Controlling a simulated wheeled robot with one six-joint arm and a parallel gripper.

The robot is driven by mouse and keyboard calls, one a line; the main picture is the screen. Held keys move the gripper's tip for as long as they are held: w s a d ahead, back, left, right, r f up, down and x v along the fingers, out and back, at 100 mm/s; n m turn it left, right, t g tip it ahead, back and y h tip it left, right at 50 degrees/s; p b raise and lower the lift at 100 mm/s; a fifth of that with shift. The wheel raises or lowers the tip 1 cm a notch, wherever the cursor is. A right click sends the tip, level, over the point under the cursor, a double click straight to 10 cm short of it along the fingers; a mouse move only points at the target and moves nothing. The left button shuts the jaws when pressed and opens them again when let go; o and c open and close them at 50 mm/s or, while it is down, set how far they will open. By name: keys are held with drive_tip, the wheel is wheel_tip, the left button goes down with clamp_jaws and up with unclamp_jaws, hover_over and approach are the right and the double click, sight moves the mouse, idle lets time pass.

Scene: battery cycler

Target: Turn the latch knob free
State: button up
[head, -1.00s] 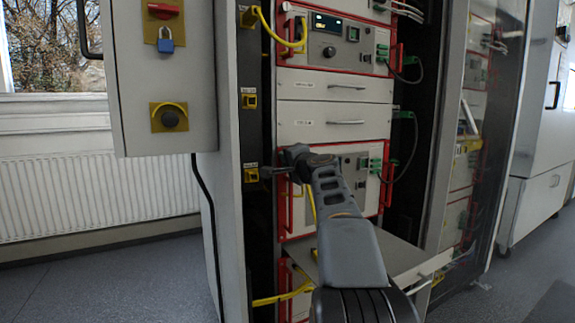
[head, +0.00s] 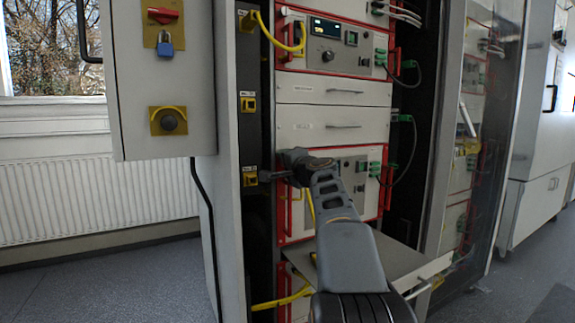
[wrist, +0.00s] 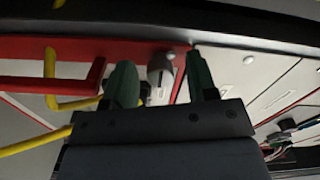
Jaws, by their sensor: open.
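My gripper (wrist: 162,82) is open, with one green finger on either side of the knob. A narrow gap shows between the knob and each finger, and I cannot tell whether either touches it. In the head view, my gripper (head: 270,177) is at the left edge of the lower red-framed unit (head: 350,165). The knob is hidden there behind my gripper.
A red handle (wrist: 75,86) and yellow cables (wrist: 50,70) lie close left of my gripper in the wrist view. A pull-out shelf (head: 405,262) sticks out below my arm. A grey panel with a blue padlock (head: 166,48) stands at the left. Floor is clear at the left.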

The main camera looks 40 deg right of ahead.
drive_tip(key=s+a, duration=0.2)
drive_tip(key=s, duration=1.1)
drive_tip(key=shift+s+b, duration=0.3)
drive_tip(key=shift+s, duration=0.05)
drive_tip(key=shift+r, duration=0.1)
